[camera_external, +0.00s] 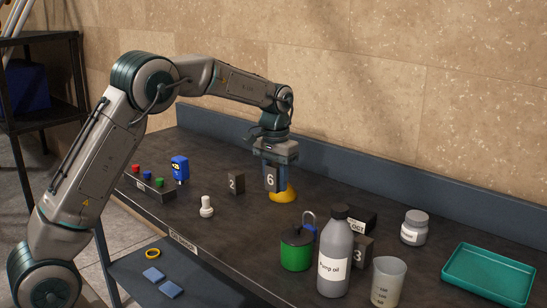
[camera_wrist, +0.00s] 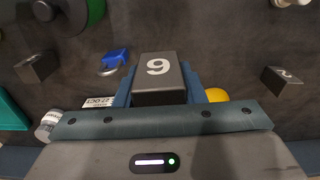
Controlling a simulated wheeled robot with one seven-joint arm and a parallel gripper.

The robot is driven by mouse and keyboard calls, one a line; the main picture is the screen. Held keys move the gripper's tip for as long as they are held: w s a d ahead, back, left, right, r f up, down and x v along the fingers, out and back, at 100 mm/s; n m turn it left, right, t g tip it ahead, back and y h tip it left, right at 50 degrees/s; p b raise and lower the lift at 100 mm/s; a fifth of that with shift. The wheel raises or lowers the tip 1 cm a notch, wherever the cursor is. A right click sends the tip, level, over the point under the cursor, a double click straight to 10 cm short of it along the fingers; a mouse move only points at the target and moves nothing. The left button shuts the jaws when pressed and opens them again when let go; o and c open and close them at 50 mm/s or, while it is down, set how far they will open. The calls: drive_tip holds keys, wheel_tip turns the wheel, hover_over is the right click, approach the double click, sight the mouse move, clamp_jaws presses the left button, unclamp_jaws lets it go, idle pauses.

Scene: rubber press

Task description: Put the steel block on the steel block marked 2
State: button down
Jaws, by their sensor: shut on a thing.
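My gripper (camera_external: 276,176) is shut on a dark steel block marked 6 (camera_external: 270,178) and holds it above the table. In the wrist view the same block (camera_wrist: 160,72) sits between the blue fingers, its number upside down. The steel block marked 2 (camera_external: 236,184) stands on the table to the left of my gripper, with nothing on top. It shows at the right of the wrist view (camera_wrist: 284,79). Another steel block, marked 3 (camera_external: 363,252), stands to the right, partly behind the bottle.
A yellow dome (camera_external: 284,196) is just below my gripper. A white knob-shaped piece (camera_external: 206,207), a blue device (camera_external: 180,168), a green canister (camera_external: 296,251), a pump oil bottle (camera_external: 334,262), a beaker (camera_external: 388,282), a jar (camera_external: 414,228) and a teal tray (camera_external: 447,274) stand around.

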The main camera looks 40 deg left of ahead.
drive_tip(key=w+a+r+p, duration=0.1)
drive_tip(key=w+a+r, duration=0.2)
drive_tip(key=a, duration=0.4)
drive_tip(key=w+a+r, duration=0.2)
drive_tip(key=w+a, duration=0.1)
drive_tip(key=a, duration=0.3)
drive_tip(key=p, duration=0.4)
hover_over(236, 172)
wheel_tip(236, 172, down, 6)
drive_tip(key=shift+d+f, duration=0.15)
drive_tip(key=shift+f+p, duration=0.6)
drive_tip(key=shift+f, duration=1.55)
drive_tip(key=shift+f, duration=0.15)
drive_tip(key=c, duration=0.9)
unclamp_jaws()
